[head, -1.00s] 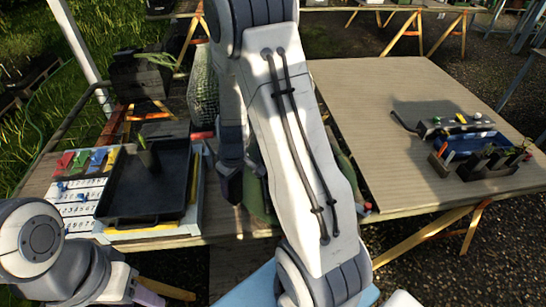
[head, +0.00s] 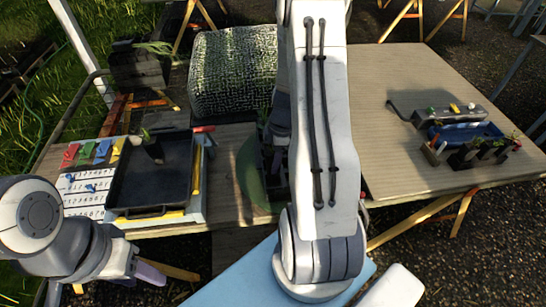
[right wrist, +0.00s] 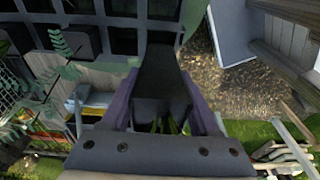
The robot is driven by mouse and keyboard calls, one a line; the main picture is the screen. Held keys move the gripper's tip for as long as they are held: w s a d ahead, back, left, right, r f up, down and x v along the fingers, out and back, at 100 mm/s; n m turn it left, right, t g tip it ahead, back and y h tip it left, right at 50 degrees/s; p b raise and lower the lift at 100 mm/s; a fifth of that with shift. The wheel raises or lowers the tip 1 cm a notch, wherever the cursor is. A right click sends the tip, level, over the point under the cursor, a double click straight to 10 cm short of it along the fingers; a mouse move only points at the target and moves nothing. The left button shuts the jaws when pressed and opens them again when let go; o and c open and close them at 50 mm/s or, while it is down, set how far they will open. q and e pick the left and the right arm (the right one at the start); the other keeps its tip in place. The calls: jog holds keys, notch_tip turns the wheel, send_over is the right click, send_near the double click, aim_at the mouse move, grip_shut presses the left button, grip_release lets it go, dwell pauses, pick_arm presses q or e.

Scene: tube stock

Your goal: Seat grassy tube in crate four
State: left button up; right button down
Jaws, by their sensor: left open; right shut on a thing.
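My right gripper (right wrist: 165,112) is shut on a dark tapered tube (right wrist: 165,85) with thin green grass-like leaves, in the right wrist view. The tube points toward a dark crate with several square cells (right wrist: 95,40); I cannot tell whether its end is inside a cell. No crate number is readable. In the head view the right gripper (head: 277,128) is partly hidden behind my own arm, as is the dark crate (head: 270,165) under it. My left gripper (head: 150,272) is open and empty at the lower left, off the table's front edge.
A black tray (head: 150,190) holds one planted tube (head: 152,148). Colored tags (head: 92,152) and a white label board (head: 85,190) lie left of it. A mesh-covered bundle (head: 235,70) stands behind.

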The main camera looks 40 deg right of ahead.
jog(key=shift+f+b, duration=0.4)
jog(key=shift+f, duration=0.5)
jog(key=shift+r, duration=0.15)
jog(key=shift+d+f+b, duration=0.1)
jog(key=shift+f+b, duration=0.25)
jog(key=shift+b, duration=0.2)
jog(key=shift+s+b, duration=0.1)
jog(key=shift+b, duration=0.25)
jog(key=shift+f, duration=0.15)
